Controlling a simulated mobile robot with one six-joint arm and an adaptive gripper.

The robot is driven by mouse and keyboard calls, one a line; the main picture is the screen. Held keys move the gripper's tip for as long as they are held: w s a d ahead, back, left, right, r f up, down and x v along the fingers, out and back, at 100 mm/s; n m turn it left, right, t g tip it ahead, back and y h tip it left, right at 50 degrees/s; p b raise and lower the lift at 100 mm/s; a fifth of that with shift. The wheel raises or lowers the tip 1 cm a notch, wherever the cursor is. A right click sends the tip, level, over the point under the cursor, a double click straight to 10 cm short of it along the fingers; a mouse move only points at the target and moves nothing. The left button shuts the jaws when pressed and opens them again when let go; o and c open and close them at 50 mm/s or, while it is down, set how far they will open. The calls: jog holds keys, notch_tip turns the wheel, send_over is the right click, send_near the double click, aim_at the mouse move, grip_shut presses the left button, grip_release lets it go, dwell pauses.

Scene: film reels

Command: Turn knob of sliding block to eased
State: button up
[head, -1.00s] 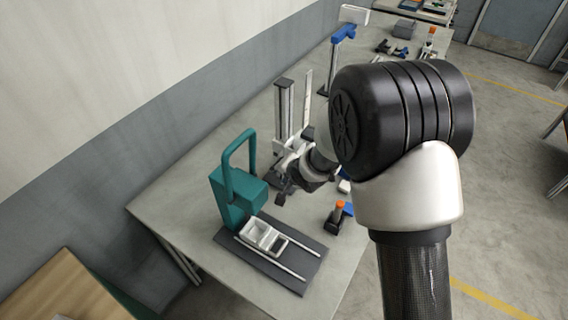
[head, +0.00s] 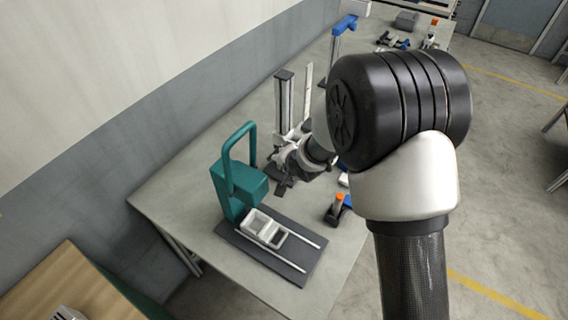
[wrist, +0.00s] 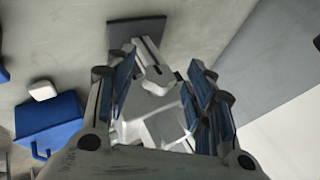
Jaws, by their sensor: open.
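An upright stand with a dark-topped column (head: 284,95) is on the table in the head view. My gripper (head: 284,160) is low beside this stand and hides part of it. In the wrist view my gripper (wrist: 151,72) is open, its blue-padded fingers on either side of a pale grey part (wrist: 157,82), apparently the sliding block. A bar runs from it toward a dark base plate (wrist: 136,32). I cannot make out the knob or its setting, nor whether the fingers touch anything.
A teal press (head: 238,185) with a railed plate and pale tray (head: 262,226) stands in front of the stand. An orange-topped dark item (head: 338,207) is to the right. In the wrist view a blue block (wrist: 48,117) lies left. A blue stand (head: 340,42) is farther back.

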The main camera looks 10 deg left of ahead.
jog(key=v, duration=1.2)
jog(key=shift+d, duration=0.1)
jog(key=s+d+r+n+h+b, duration=0.15)
jog(key=d+r, duration=0.25)
jog(key=d, duration=0.4)
jog(key=s+d+r+m+h+b, duration=0.1)
jog(key=s+d+r+h, duration=0.25)
jog(key=d, duration=0.55)
jog(key=s+d+r+n+g+b, duration=0.1)
jog(key=s+d+n, duration=0.1)
jog(key=s, duration=0.8)
jog(key=s+d+n+g+b, duration=0.1)
jog(key=s+d, duration=0.3)
jog(key=s, duration=0.6)
jog(key=shift+r+n+y, duration=0.3)
jog(key=shift+r+n, duration=0.1)
jog(key=shift+n, duration=0.45)
